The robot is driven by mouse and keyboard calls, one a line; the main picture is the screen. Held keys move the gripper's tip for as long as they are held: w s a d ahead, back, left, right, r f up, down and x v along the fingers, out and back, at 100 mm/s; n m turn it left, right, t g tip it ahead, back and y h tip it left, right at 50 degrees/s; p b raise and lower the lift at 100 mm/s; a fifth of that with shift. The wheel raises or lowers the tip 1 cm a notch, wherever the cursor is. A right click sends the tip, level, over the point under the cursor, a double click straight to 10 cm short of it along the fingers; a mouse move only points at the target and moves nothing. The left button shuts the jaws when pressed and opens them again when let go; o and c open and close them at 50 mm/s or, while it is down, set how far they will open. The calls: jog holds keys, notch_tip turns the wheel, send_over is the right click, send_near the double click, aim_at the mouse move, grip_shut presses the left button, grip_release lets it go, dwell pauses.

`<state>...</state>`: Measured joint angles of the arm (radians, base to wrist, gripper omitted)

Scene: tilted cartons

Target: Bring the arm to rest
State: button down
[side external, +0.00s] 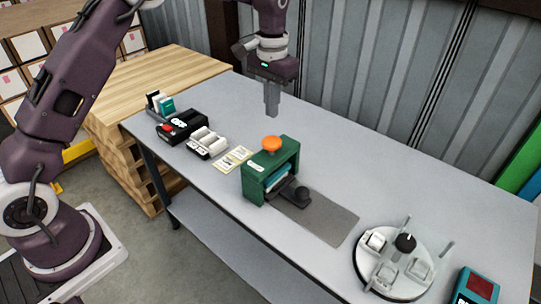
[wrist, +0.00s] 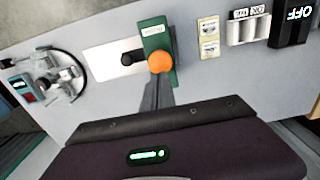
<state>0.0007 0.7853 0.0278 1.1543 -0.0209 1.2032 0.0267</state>
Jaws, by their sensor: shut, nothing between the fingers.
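My gripper (side external: 272,108) hangs above the grey table, fingers pointing down, shut and empty. It is behind and above a green box (side external: 254,185) with an orange knob (side external: 271,144) on top, and appears clear of both. In the wrist view the dark fingers (wrist: 158,95) point towards the orange knob (wrist: 161,61) and overlap the lower end of the green box (wrist: 155,36).
A round turntable (side external: 392,262) with posts and white pieces stands at right, near a teal-and-red device (side external: 475,290). Yellow cards (side external: 233,158), a white-roll holder (side external: 207,142) and a black box (side external: 182,124) stand left. A corrugated wall (side external: 370,70) is behind. Bare table (side external: 380,160) lies right of the gripper.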

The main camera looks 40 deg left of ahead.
jog(key=s+r+t, duration=0.3)
jog(key=s+r, duration=1.1)
jog(key=s, duration=0.1)
jog(key=s+f+t, duration=0.2)
jog(key=s, duration=1.8)
jog(key=shift+d+t, duration=0.3)
